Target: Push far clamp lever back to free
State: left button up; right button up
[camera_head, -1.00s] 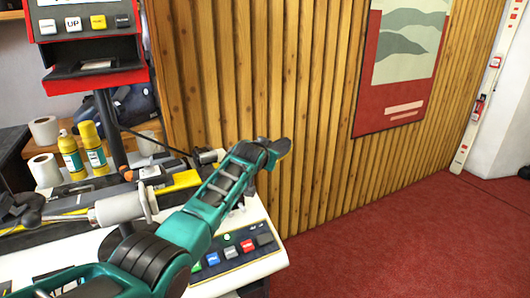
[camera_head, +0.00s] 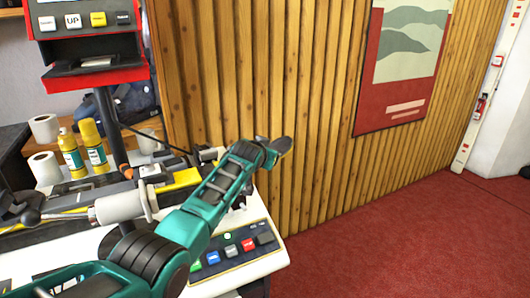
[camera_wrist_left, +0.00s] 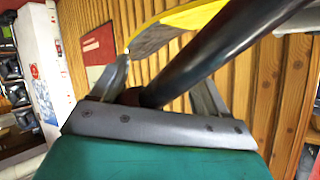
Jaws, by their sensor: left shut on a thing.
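My left arm crosses the head view from the lower left, and its far end, with the left gripper (camera_head: 274,150), is near the wood-slat wall. In the left wrist view the left gripper (camera_wrist_left: 165,80) has its grey fingers on both sides of a dark round rod (camera_wrist_left: 225,55), which looks like the clamp lever. The rod slants to the upper right, and its far end is out of view. In the head view a yellow-and-black clamp part (camera_head: 180,180) shows behind my forearm, which hides some of it. My right gripper is not in view.
A button panel (camera_head: 233,250) lies right of my forearm. A white cylinder (camera_head: 120,207) is left of it. Yellow bottles (camera_head: 92,143) and paper rolls (camera_head: 44,168) stand behind. A red-framed console (camera_head: 95,75) rises at upper left. Red floor (camera_head: 410,240) is clear at right.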

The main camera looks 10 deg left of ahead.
pick_arm(q)
jog(key=shift+a, duration=0.55)
jog(key=d+p+v, duration=0.1)
jog(key=p+v, duration=0.2)
jog(key=v, duration=1)
jog(key=shift+d, duration=0.1)
